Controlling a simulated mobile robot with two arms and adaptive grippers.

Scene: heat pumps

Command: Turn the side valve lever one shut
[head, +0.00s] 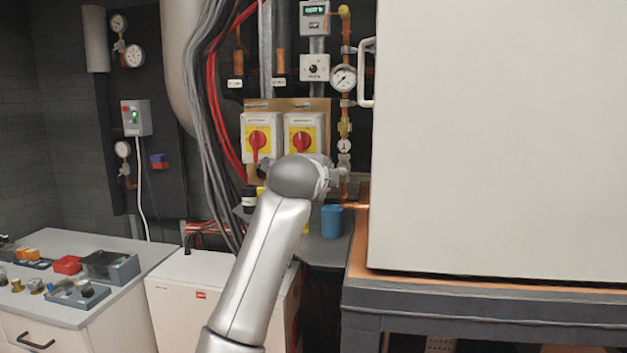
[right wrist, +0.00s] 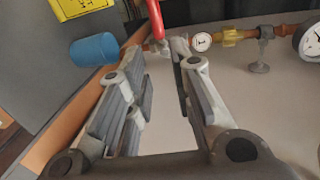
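A red lever (right wrist: 154,18) sits at a valve on the copper pipe (right wrist: 280,31) in the right wrist view. I take it for the side valve lever; no label on it can be read. My right gripper (right wrist: 155,50) is open, with a clear gap between its fingers. The lever's lower end shows at the far end of this gap; I cannot tell whether a finger touches it. In the head view my arm (head: 262,265) covers the gripper and the lever. The vertical copper pipe (head: 346,112) shows above the wrist. My left gripper is not in view.
A blue cup (head: 332,221) stands beside the wrist; it also shows in the right wrist view (right wrist: 94,50). A large white cabinet (head: 500,130) fills the right side. Two red rotary switches (head: 258,143) (head: 301,143) are behind my arm. Grey and red cables (head: 212,110) hang at left.

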